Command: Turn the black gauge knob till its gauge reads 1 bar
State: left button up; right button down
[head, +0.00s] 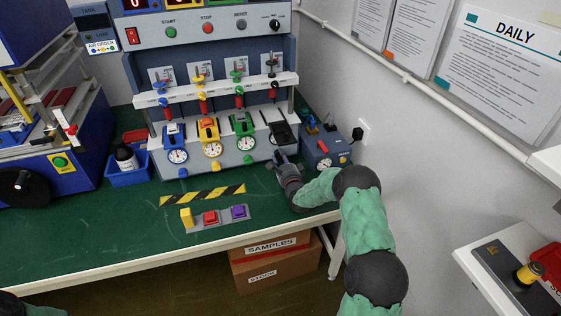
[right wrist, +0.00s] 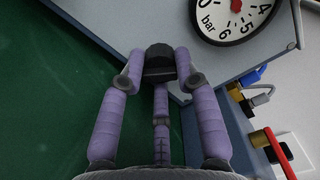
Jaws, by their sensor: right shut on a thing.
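The black gauge knob (right wrist: 160,62) sits between the purple-grey fingers of my right gripper (right wrist: 158,75) in the right wrist view, and the fingers are shut on it. A white round gauge (right wrist: 238,22) marked "bar" is just right of the knob, cut off by the top edge. A bit of red shows near its hub, but I cannot tell the reading. In the head view my right gripper (head: 283,162) is at the front of the black station (head: 284,134), and hides its gauge and knob. My left gripper is not in view.
Blue, yellow and green stations with gauges (head: 177,156) stand in a row to the left. A blue box (head: 326,147) with its own gauge is close on the right, near the wall. A button strip (head: 212,217) lies on the green bench (head: 110,225).

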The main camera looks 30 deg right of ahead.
jog(key=shift+n, duration=0.6)
jog(key=c, duration=0.9)
grip_release()
jog(key=shift+s, duration=0.1)
jog(key=v, duration=1.1)
jog(key=shift+s+a, duration=0.2)
jog(key=shift+s, duration=0.2)
jog(key=shift+f, duration=0.1)
